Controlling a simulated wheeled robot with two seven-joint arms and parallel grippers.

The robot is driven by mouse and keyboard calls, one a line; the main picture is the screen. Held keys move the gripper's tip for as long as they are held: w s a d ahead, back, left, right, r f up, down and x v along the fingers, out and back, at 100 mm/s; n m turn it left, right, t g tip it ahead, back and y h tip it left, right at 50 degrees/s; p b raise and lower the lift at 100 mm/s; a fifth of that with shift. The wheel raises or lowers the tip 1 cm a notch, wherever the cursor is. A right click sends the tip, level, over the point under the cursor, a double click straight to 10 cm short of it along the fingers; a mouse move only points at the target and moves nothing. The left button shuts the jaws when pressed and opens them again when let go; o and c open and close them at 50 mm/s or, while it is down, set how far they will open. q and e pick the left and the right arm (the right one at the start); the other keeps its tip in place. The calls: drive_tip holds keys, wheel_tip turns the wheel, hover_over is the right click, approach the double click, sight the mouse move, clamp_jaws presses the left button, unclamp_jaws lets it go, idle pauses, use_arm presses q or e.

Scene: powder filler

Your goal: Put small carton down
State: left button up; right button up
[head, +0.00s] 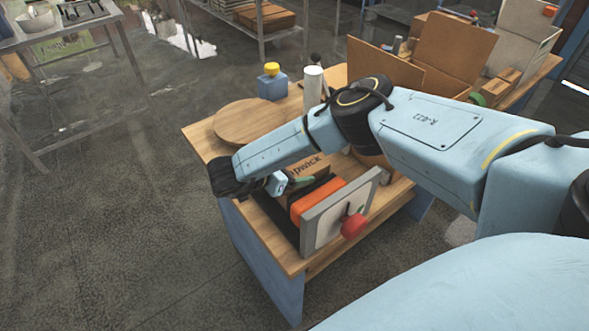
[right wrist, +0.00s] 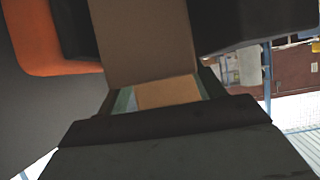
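A small brown carton (head: 310,164) with dark lettering shows on the wooden table, partly hidden behind my right arm. In the right wrist view the carton (right wrist: 145,42) fills the top middle, and its lighter face (right wrist: 168,92) lies between the finger pads. My right gripper (head: 298,183) appears closed around the carton, beside the orange-topped machine. Whether the carton touches the surface under it cannot be seen. My left gripper is not in view.
An orange block (head: 318,200) and a grey plate with a red knob (head: 353,226) stand at the table's near side. A round wooden board (head: 250,122), a blue bottle with yellow cap (head: 272,84) and a white cylinder (head: 313,86) stand behind. An open cardboard box (head: 452,50) is farther back.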

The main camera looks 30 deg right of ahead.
drive_tip(key=shift+r, duration=0.25)
drive_tip(key=v, duration=1.2)
drive_tip(key=shift+p, duration=0.35)
drive_tip(key=shift+f, duration=0.15)
